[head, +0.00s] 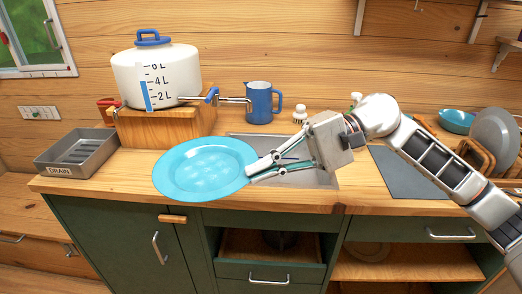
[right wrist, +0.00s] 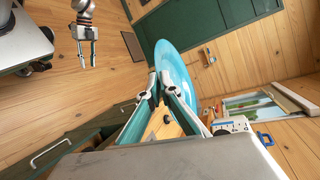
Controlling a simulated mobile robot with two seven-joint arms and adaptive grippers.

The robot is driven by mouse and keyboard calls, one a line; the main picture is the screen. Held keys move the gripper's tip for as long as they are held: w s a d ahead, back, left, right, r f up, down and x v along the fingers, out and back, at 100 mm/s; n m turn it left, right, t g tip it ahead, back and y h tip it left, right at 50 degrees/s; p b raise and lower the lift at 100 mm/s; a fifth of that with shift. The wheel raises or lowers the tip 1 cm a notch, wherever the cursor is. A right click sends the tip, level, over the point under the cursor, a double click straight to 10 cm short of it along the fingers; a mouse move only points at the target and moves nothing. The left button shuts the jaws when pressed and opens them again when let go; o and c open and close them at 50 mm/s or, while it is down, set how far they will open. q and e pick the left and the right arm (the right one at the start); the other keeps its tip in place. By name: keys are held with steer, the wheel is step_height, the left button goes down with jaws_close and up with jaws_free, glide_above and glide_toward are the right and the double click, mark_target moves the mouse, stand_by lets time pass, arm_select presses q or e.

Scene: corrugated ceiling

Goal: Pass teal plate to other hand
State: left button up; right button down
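The teal plate (head: 205,168) is round and shows its broad face in the head view, in front of the counter's front edge. My right gripper (head: 251,172) is shut on its right rim. In the right wrist view the plate (right wrist: 180,62) extends from between the fingertips (right wrist: 162,82), tilted and seen nearly edge-on. My left gripper (right wrist: 87,60) shows only in the right wrist view, at upper left. Its two fingers are apart and empty, and it is clear of the plate.
A wooden counter (head: 350,195) holds a grey drain tray (head: 78,152), a white water container (head: 157,75) on a wooden box (head: 165,125), a blue jug (head: 260,102) and a sink (head: 315,178). A dish rack with plates (head: 492,140) stands at right.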

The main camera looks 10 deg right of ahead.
mark_target(188, 174)
step_height(188, 174, down, 6)
steer(key=s+a, duration=0.1)
steer(key=s, duration=0.2)
arm_select(q)
steer(key=shift+c, duration=0.3)
arm_select(e)
steer(key=d+r+m+t, duration=0.3)
steer(key=d+r+t, duration=0.1)
steer(key=r, duration=0.1)
steer(key=shift+d, duration=0.3)
